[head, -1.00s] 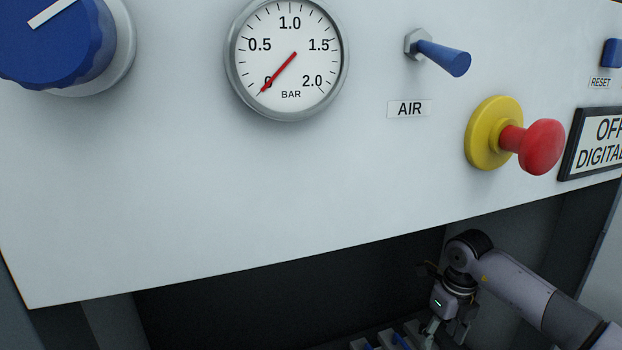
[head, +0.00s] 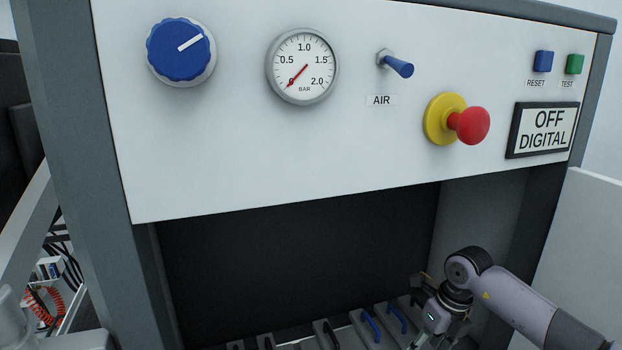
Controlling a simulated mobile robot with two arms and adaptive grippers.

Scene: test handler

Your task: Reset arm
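My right arm comes in from the lower right of the head view. My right gripper (head: 440,338) points down in front of the recess, at its lower right. Its fingertips are small, dark and partly cut off by the bottom edge, so its opening does not show clearly. My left gripper is not in view. The control panel (head: 230,150) is above the recess. It carries a blue RESET button (head: 543,61) and a green TEST button (head: 574,64) at the upper right. The display (head: 543,130) reads OFF DIGITAL.
The panel also holds a blue knob (head: 180,51), a gauge (head: 303,66) reading 0 bar, a blue AIR toggle (head: 398,66) and a red emergency button (head: 468,126). Blue handles (head: 371,324) and dark ones stand in the recess, left of my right gripper. Cables (head: 42,305) lie at lower left.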

